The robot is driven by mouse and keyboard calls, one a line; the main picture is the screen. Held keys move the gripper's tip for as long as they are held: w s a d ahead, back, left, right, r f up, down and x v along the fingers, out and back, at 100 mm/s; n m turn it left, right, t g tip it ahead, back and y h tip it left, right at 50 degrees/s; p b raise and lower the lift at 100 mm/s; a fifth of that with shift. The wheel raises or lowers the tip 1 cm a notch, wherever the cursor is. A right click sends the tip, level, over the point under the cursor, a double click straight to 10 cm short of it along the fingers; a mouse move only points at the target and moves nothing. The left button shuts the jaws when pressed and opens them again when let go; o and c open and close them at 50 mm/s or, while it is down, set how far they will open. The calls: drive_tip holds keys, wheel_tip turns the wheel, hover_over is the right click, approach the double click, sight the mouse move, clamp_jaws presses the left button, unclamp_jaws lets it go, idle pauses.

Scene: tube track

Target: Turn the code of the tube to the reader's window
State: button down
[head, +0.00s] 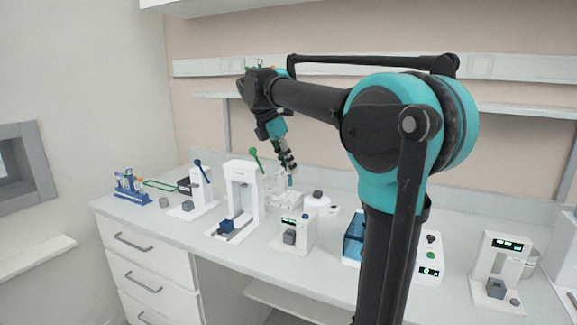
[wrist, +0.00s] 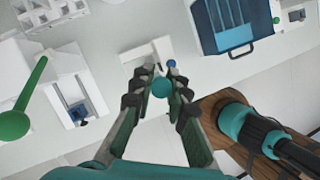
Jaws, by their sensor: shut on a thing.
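My gripper (head: 288,168) is over the middle of the bench, pointing down, and shut on a tube. The tube (head: 290,181) shows as a small blue-teal piece below the fingers in the head view. In the wrist view its round teal cap (wrist: 161,88) sits between the two fingertips (wrist: 160,92). The tube's code is not visible in either view. Which device is the reader, and where its window is, I cannot tell for sure; a white device with a green display (head: 293,232) stands in front of my gripper.
A white press with a green lever (head: 240,195) stands left of my gripper. Farther left are a blue-levered device (head: 201,188) and a blue tube rack (head: 131,190). A blue bin (head: 353,238) is to the right. Another display device (head: 499,265) stands at far right.

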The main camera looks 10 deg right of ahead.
drive_tip(key=shift+f, duration=9.65)
drive_tip(key=n+t, duration=0.1)
drive_tip(key=n, duration=0.2)
drive_tip(key=shift+s, duration=0.15)
drive_tip(key=shift+f, duration=0.15)
drive_tip(key=c, duration=1.4)
unclamp_jaws()
